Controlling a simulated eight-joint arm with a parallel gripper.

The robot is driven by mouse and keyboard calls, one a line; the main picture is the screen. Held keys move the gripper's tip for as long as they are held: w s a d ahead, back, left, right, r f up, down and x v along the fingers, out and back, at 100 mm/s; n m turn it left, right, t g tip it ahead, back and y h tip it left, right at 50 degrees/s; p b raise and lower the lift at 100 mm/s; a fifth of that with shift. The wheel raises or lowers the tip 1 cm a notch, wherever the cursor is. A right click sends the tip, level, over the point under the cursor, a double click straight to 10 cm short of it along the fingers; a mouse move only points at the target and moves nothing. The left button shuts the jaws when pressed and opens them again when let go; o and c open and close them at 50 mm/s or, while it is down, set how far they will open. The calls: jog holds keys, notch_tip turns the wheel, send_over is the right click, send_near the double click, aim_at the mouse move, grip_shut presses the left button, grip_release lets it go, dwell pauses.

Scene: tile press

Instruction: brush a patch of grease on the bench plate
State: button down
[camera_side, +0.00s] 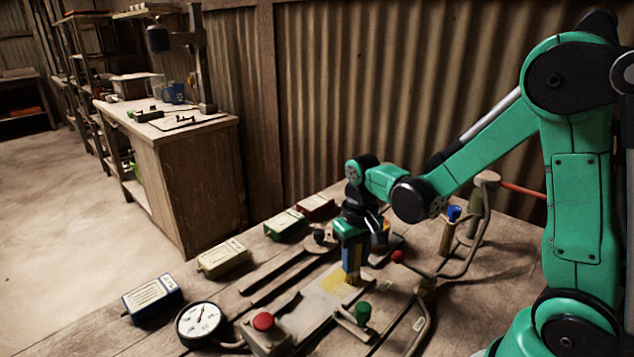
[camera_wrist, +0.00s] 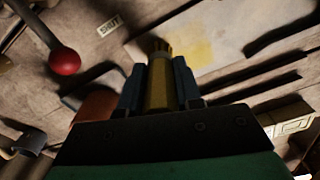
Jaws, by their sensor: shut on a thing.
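My gripper (camera_side: 351,262) is shut on a brush and points down over the bench plate. In the wrist view the yellow-brown brush (camera_wrist: 159,85) stands between the two dark fingers, its bristles towards the plate. The brush tip also shows below the fingers in the side view (camera_side: 352,279). The pale bench plate (camera_side: 308,303) bears a yellow grease patch (camera_side: 333,284). In the wrist view the patch (camera_wrist: 195,47) lies just right of the bristles. The bristle tip is at the patch's edge; I cannot tell whether it touches the plate.
A red button (camera_side: 263,321) and a gauge (camera_side: 200,321) stand at the front left. A green knob (camera_side: 362,312) and a red-ball lever (camera_side: 397,257) stand close right of the plate. Small boxes, one of them yellow (camera_side: 222,258), line the bench's left edge.

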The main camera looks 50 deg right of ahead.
jog(key=shift+d, duration=0.85)
jog(key=shift+d+r, duration=0.2)
jog(key=shift+r, duration=0.1)
notch_tip(320, 180, up, 7)
jog(key=shift+r, duration=0.2)
jog(key=shift+a, duration=0.1)
jog(key=w+a+r, duration=1.2)
jog(key=a, duration=0.1)
notch_tip(320, 180, down, 19)
jog(key=shift+w+d+f, duration=0.1)
jog(key=shift+w+d, duration=0.05)
jog(key=shift+f, duration=0.15)
